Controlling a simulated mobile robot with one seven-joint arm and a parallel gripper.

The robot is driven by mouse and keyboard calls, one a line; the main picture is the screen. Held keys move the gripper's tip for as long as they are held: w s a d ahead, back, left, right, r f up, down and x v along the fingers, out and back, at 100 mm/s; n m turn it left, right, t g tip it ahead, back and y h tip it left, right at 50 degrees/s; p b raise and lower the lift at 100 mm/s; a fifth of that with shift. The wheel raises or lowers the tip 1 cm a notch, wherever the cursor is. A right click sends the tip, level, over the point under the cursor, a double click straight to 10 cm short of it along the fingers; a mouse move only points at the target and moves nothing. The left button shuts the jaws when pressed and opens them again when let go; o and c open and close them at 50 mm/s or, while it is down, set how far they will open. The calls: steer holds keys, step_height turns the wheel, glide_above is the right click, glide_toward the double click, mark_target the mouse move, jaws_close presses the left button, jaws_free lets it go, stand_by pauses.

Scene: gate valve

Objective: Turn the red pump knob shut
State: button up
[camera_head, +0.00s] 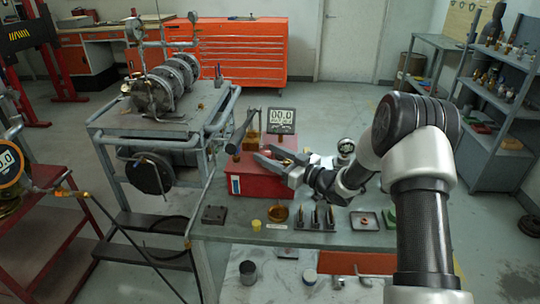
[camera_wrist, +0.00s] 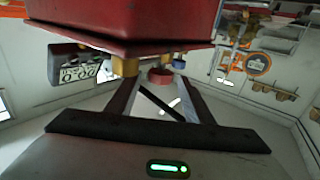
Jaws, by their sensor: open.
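The red pump box (camera_head: 258,184) stands on the grey bench, with a digital gauge reading 00.0 (camera_head: 281,121) and brass fittings above it. My gripper (camera_head: 268,155) reaches in from the right over the top of the box, its two fingers apart. In the wrist view the gripper (camera_wrist: 160,88) is open. A small round red knob (camera_wrist: 160,76) shows between the fingertips, beside a brass fitting (camera_wrist: 125,66). I cannot tell whether either finger touches the knob. In the head view I cannot clearly make out the knob behind the gripper.
The bench front holds a dark block (camera_head: 214,214), a yellow cup (camera_head: 256,225), an amber dish (camera_head: 278,213), several upright dark tools and a small tray (camera_head: 364,221). A grey pipe-framed valve rig (camera_head: 160,120) stands to the left. Shelving (camera_head: 495,110) stands at the right.

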steer(key=c, duration=1)
steer(key=shift+c, duration=0.2)
